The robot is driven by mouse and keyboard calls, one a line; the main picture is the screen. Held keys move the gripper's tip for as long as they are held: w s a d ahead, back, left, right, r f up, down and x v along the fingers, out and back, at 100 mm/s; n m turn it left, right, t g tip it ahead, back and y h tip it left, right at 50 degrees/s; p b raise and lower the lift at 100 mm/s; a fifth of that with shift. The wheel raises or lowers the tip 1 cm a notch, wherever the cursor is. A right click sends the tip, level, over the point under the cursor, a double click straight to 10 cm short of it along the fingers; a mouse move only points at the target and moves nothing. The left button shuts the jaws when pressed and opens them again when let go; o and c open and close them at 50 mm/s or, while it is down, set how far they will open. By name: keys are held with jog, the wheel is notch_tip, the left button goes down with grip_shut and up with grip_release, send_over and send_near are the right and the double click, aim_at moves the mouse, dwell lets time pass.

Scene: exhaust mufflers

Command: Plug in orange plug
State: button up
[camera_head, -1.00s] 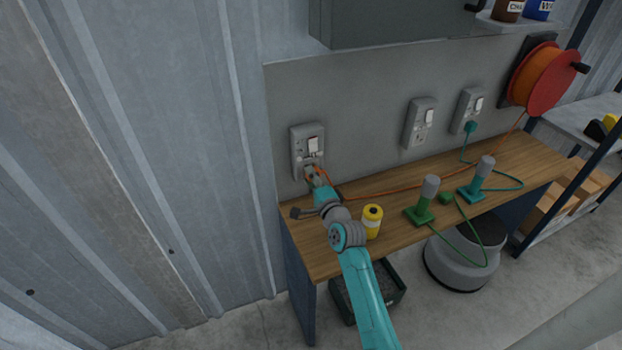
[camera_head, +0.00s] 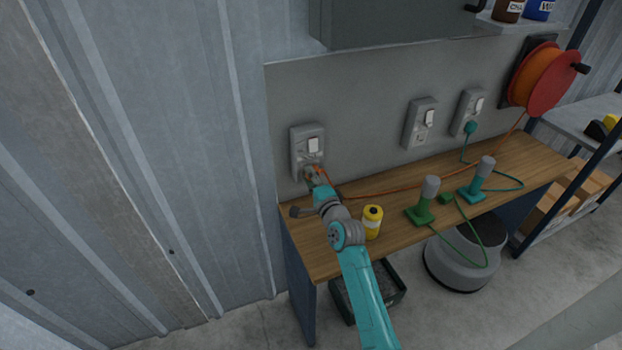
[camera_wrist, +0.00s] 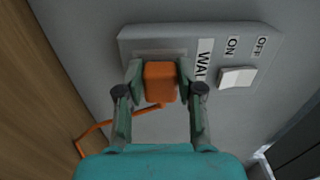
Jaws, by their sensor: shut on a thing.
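The orange plug (camera_wrist: 160,82) is between the fingers of my gripper (camera_wrist: 160,88), which is shut on it. In the wrist view the plug is at the face of the left wall socket (camera_wrist: 140,34), over its outlet area; my fingers hide whether it is fully seated. The orange cord (camera_wrist: 98,126) runs from the plug. In the head view my gripper (camera_head: 312,174) is at the lower part of the same socket (camera_head: 304,140), hiding most of the plug. The socket's white switch (camera_wrist: 237,78) is beside labels reading ON and OFF.
Two more sockets, a middle one (camera_head: 420,122) and a right one (camera_head: 468,108) with a teal plug (camera_head: 470,127), are on the wall. A yellow can (camera_head: 372,221), green tool (camera_head: 424,202) and teal tool (camera_head: 480,178) stand on the wooden bench (camera_head: 330,256). An orange reel (camera_head: 545,78) hangs at right.

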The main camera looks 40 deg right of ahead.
jog(key=shift+w, duration=0.25)
jog(key=o, duration=1.1)
jog(key=shift+o, duration=0.2)
jog(key=shift+s, duration=0.15)
jog(key=v, duration=1.1)
jog(key=shift+s, duration=0.35)
jog(key=shift+a, duration=0.15)
